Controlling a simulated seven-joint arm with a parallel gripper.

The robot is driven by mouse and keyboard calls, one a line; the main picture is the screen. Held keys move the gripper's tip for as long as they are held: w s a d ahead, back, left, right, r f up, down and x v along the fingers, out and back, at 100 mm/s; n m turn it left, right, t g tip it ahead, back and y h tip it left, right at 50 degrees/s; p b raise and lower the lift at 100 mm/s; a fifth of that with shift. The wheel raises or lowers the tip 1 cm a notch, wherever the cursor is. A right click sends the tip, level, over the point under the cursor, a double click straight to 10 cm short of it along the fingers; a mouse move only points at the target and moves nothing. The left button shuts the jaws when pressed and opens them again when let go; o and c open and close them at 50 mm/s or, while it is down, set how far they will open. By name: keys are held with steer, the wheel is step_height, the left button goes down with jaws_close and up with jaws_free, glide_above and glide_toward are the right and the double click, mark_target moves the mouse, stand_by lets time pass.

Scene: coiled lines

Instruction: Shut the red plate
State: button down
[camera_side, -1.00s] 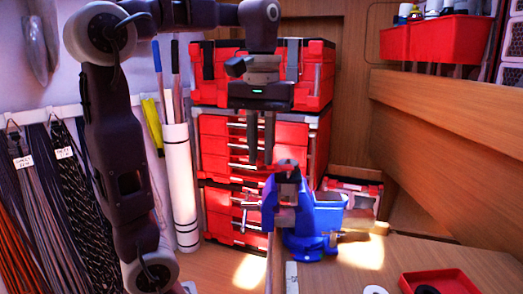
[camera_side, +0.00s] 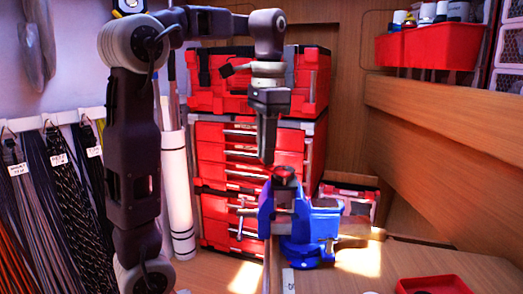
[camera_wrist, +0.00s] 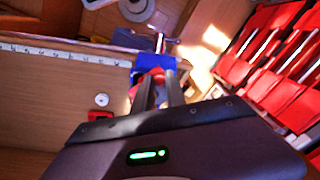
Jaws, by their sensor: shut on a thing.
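A small red piece (camera_wrist: 157,73), which I take for the red plate, shows between my fingertips in the wrist view; its shape is hard to tell. It sits at the blue vise (camera_wrist: 168,63). In the side view a dark-rimmed red piece (camera_side: 284,171) lies on top of the blue vise (camera_side: 312,222). My gripper (camera_side: 268,160) points down, its tips just above and left of the vise top, its fingers seen edge-on. In the wrist view my gripper (camera_wrist: 158,76) has a narrow gap between its fingers, with the red piece there. The fingers hide part of it.
Red drawer cabinets (camera_side: 235,150) stand close behind the vise. A red tray (camera_side: 435,285) lies on the bench (camera_side: 470,265) at the right. Hanging lines (camera_side: 50,200) and a white tube (camera_side: 177,190) are at the left. A ruler (camera_wrist: 60,52) lies along the bench edge.

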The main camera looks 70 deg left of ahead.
steer(key=w+m, duration=0.1)
steer(key=m, duration=0.1)
steer(key=w+m, duration=0.1)
steer(key=m, duration=0.1)
steer(key=shift+w+a, duration=0.1)
steer(key=shift+a, duration=0.05)
steer(key=shift+w+d+m, duration=0.2)
steer(key=shift+w+m, duration=0.3)
steer(key=shift+m, duration=0.75)
steer(key=shift+w+d+m, duration=0.15)
steer(key=shift+w+m, duration=0.35)
steer(key=shift+m, duration=0.75)
steer(key=c, duration=1.4)
jaws_free()
steer(key=shift+o, duration=0.2)
step_height(320, 180, up, 7)
steer(key=shift+d, duration=0.2)
